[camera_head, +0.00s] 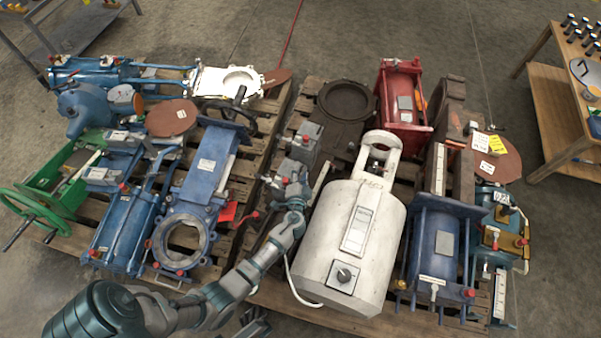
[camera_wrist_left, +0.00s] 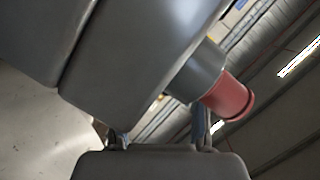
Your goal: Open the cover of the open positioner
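The grey positioner (camera_head: 305,142) sits among the valves on the pallet, left of the white tank. Grey box-shaped parts lie close together there, and I cannot tell which one is the cover. My left gripper (camera_head: 294,182) is at the near side of these grey parts, small and partly merged with them. In the left wrist view a grey housing (camera_wrist_left: 140,55) fills the upper left, very close, with a red cap (camera_wrist_left: 228,98) on a grey stub. A dark block crosses the bottom edge. The fingertips are not clear, nor is any contact.
A white tank (camera_head: 355,235) stands right of the arm, close to it. A blue actuator (camera_head: 440,250) and a red one (camera_head: 402,100) are further right. A wooden table (camera_head: 560,110) stands at right.

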